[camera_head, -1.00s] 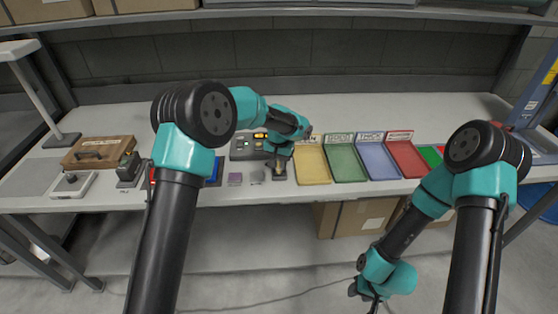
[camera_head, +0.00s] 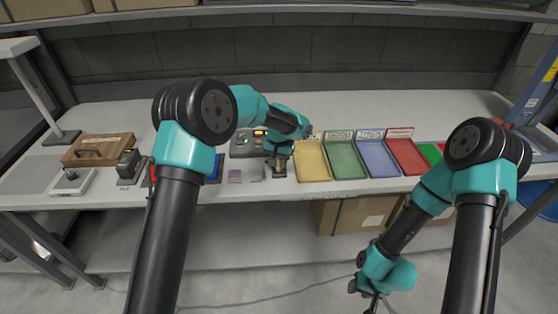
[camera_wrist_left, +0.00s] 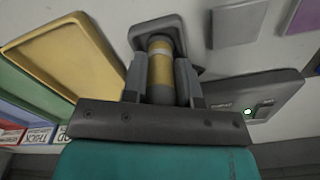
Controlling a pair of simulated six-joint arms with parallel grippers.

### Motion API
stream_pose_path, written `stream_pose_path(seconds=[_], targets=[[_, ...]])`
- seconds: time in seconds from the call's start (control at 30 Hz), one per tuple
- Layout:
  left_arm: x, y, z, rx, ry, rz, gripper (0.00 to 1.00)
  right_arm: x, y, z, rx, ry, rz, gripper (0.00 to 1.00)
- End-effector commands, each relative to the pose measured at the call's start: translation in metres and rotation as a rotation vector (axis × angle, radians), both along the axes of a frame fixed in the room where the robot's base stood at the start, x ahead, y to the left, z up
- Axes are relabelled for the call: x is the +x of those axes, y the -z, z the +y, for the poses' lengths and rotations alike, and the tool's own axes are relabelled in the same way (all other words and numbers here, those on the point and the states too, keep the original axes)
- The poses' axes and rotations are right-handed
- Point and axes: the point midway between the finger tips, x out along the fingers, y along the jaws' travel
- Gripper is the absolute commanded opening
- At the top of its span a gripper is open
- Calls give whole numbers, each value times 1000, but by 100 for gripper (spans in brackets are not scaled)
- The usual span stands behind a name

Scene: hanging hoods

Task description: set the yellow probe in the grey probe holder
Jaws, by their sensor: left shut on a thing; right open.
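The yellow probe (camera_wrist_left: 160,70) is a short cylinder with a yellow band and a pale ring, seen in the left wrist view. My left gripper (camera_wrist_left: 160,85) is shut on it, with one finger on each side. The far end of the probe meets the grey probe holder (camera_wrist_left: 155,28), a small block with a raised rim. The gripper hides part of the probe, so how deep it sits cannot be told. In the head view, my left gripper (camera_head: 278,160) is over the holder at the bench's front edge. My right gripper (camera_head: 368,292) hangs open and empty below the bench, at the lower right.
A yellow tray (camera_head: 313,174) stands just right of the holder, with green, blue and red trays beyond. A grey control box (camera_head: 245,144) is behind and left. The back of the bench is clear.

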Motion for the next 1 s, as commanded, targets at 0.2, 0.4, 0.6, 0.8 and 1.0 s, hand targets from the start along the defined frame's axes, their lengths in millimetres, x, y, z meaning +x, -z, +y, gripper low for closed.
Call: stream_pose_path(seconds=[0.2,0.4,0.6,0.8,1.0], targets=[[0,3,0,0,0,0,3,0,0,0,0,0,0,43],[0,5,0,0,0,-1,35,0,0,0,0,0,0,43],[0,5,0,0,0,-1,54,0,0,0,0,0,0,43],[0,5,0,0,0,0,57,0,0,0,0,0,0,43],[0,0,0,0,-1,-1,57,0,0,0,0,0,0,43]])
